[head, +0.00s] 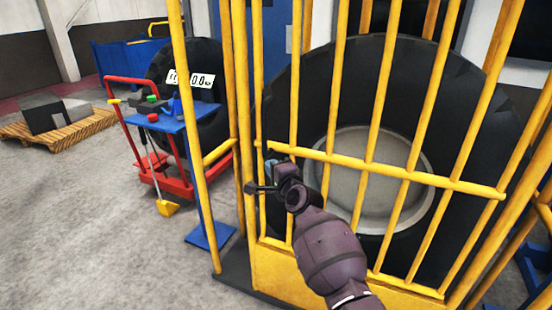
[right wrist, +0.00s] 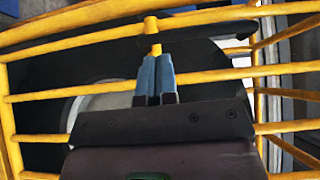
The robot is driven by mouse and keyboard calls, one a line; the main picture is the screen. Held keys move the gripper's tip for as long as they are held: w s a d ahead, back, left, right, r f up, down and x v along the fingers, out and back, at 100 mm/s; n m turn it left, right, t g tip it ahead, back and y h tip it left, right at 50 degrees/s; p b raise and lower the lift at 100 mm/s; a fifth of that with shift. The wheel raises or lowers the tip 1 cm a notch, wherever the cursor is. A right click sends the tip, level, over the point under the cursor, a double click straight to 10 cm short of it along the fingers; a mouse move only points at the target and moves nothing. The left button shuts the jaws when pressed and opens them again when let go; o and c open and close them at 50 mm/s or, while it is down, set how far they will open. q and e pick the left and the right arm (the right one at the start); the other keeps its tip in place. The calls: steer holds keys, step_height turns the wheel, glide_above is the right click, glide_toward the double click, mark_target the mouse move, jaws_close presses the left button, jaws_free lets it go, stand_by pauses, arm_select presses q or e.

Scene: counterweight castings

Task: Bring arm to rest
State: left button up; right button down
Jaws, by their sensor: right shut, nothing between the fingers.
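My right arm (head: 332,252) reaches up from the bottom of the head view to the yellow barred gate (head: 372,165). Its gripper (head: 271,164) is in front of the bars, near the left end of the middle crossbar. In the right wrist view the two blue-grey fingers (right wrist: 156,62) are together, with nothing between them. A short yellow upright piece shows just beyond their tips; I cannot tell whether they touch it. My left gripper is in neither view.
Behind the bars stands a large black tyre (head: 300,120) with a grey hub (head: 375,180). Left of the gate are a red trolley (head: 130,82) and a blue stand (head: 185,117). A wooden pallet (head: 62,135) lies farther left. Grey floor (head: 90,230) at lower left is clear.

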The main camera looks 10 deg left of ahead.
steer(key=s+d+r+n+t, duration=0.1)
steer(key=s+d+r+n, duration=0.15)
steer(key=r+n, duration=0.45)
steer(key=s+d+f+n+h+p, duration=0.1)
steer(key=s+d+f+n+h, duration=0.1)
steer(key=s+d+f, duration=0.4)
steer(key=s+d+f+n+h, duration=0.2)
steer(key=d+f+n, duration=0.1)
steer(key=d, duration=0.5)
arm_select(q)
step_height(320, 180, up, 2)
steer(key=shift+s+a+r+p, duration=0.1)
steer(key=shift+p, duration=0.8)
arm_select(e)
steer(key=s+d+f+g+h, duration=0.1)
steer(key=s+d+f, duration=0.5)
steer(key=s, duration=0.6)
steer(key=s+d+f+g+h, duration=0.2)
steer(key=s+d+f, duration=0.4)
steer(key=s, duration=0.7)
steer(key=s+d+f+g+h, duration=0.2)
steer(key=s+d+f, duration=0.4)
steer(key=s+f, duration=0.3)
steer(key=s, duration=0.4)
steer(key=shift+d+n+h, duration=0.15)
steer(key=shift+n+h, duration=0.15)
